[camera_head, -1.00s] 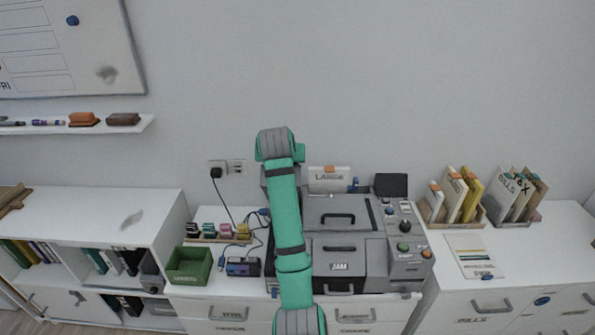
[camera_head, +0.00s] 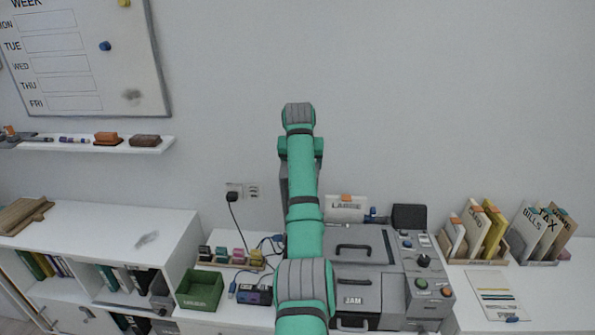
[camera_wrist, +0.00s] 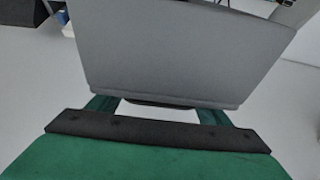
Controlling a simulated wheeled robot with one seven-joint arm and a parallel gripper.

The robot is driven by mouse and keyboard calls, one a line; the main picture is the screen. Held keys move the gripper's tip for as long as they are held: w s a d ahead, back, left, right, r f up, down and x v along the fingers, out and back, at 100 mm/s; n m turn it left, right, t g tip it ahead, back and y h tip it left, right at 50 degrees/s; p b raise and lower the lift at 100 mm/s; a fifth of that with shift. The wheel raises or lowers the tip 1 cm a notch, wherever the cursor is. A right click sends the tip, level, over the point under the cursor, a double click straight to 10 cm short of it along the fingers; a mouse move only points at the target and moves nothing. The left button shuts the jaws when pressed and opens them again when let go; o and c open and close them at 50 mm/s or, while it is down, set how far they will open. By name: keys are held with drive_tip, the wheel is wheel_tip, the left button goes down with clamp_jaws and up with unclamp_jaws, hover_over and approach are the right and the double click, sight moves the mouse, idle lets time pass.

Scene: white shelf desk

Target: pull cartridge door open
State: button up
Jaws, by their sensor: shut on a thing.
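The grey machine (camera_head: 372,280) stands on the white desk, with black handles on its lid (camera_head: 352,247) and front. My green arm covers its left part in the head view, and my gripper is hidden there. In the wrist view, my gripper (camera_wrist: 156,108) is at the near edge of a grey panel (camera_wrist: 180,50), which appears to be the cartridge door. The fingers are shut on a thin dark handle (camera_wrist: 155,103) at that edge, mostly hidden by the gripper. I cannot tell how far the door is open.
A green bin (camera_head: 199,290) and a rack of coloured cartridges (camera_head: 232,261) stand left of the machine. Knobs and buttons (camera_head: 422,262) are on its right side. File holders (camera_head: 475,235) stand further right. The wall is close behind.

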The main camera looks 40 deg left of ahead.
drive_tip(key=shift+w+f+g, duration=0.3)
drive_tip(key=shift+w+f, duration=0.05)
drive_tip(key=shift+f, duration=0.15)
drive_tip(key=o, duration=1.2)
drive_tip(key=v, duration=1.1)
drive_tip(key=shift+r, duration=0.1)
drive_tip(key=shift+s+a, duration=0.1)
drive_tip(key=shift+a, duration=0.1)
